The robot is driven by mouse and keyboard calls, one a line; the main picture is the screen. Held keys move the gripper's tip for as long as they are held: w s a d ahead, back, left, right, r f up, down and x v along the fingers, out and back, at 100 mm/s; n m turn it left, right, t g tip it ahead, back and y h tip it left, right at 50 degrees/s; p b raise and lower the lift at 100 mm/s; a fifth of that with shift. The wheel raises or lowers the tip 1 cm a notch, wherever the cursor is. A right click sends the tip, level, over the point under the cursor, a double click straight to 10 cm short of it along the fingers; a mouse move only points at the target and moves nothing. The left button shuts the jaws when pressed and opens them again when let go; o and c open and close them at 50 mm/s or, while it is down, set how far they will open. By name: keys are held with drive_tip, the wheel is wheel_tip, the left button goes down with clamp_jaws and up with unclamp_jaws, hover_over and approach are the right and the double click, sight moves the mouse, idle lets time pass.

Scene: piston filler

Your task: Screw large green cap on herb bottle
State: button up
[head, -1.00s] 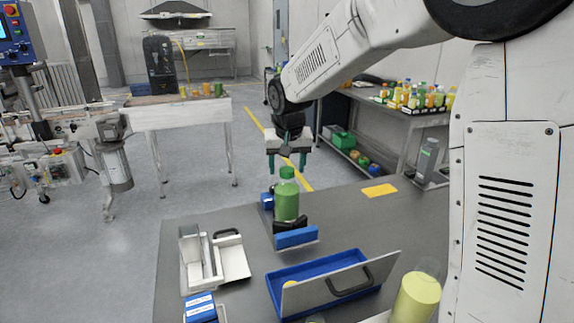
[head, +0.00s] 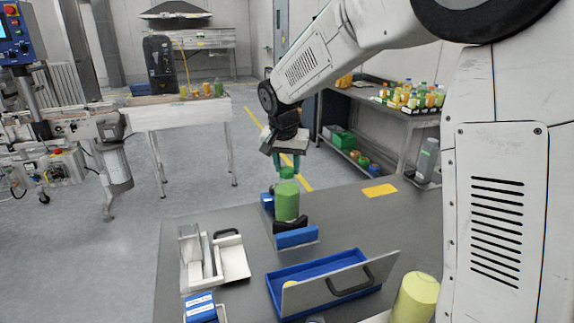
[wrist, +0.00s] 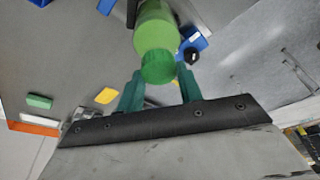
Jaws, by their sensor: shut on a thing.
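The herb bottle (head: 286,203), filled with green, stands upright on the grey table; it also shows in the wrist view (wrist: 157,32). The large green cap (head: 287,173) is at the bottle's mouth, in line with it; whether it is threaded on cannot be told. In the wrist view the cap (wrist: 158,67) sits between the teal fingers of my gripper (wrist: 160,88). My gripper (head: 287,161) points down over the bottle and is shut on the cap. The contact between fingers and cap is partly hidden.
Blue blocks (head: 297,237) with black parts flank the bottle. A blue tray (head: 285,273) with a handled panel, a white handled holder (head: 232,258) and a yellow-filled bottle (head: 416,297) stand nearer. A yellow pad (head: 380,190) lies right; the table around it is clear.

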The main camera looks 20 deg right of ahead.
drive_tip(key=m+g+h, duration=0.1)
drive_tip(key=m, duration=0.4)
drive_tip(key=m+g, duration=0.1)
drive_tip(key=m, duration=0.4)
drive_tip(key=shift+m, duration=0.3)
clamp_jaws()
drive_tip(key=o, duration=1.2)
unclamp_jaws()
drive_tip(key=shift+o, duration=0.2)
drive_tip(key=shift+r, duration=3.45)
